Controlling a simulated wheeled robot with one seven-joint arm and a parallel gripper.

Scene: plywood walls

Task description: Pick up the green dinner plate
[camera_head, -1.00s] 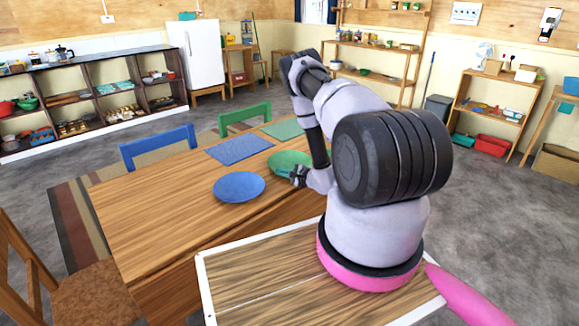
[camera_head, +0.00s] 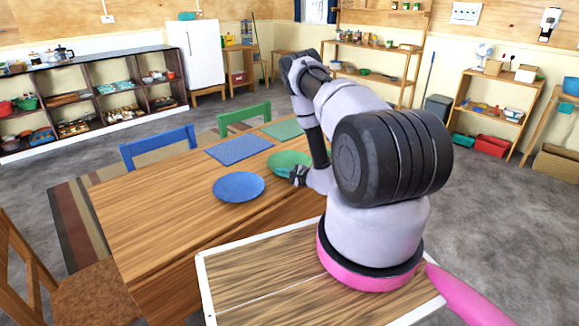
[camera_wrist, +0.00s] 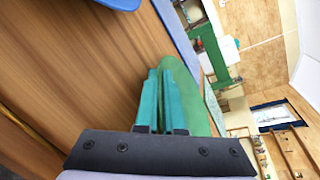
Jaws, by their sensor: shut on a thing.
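The green dinner plate (camera_head: 288,163) is on the wooden table in the head view, partly hidden behind my arm. It also shows in the wrist view (camera_wrist: 190,86), seen at a steep angle. My gripper (camera_head: 300,175) is at the plate's near right edge. In the wrist view its two teal fingers (camera_wrist: 164,92) are close together on the plate's rim, shut on it. Whether the plate touches the table is hard to tell.
A blue plate (camera_head: 239,187) lies on the table (camera_head: 150,215) just left of the green one. Behind are a blue placemat (camera_head: 238,150) and a green placemat (camera_head: 283,130). A blue chair (camera_head: 160,147) and a green chair (camera_head: 244,119) stand at the far side.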

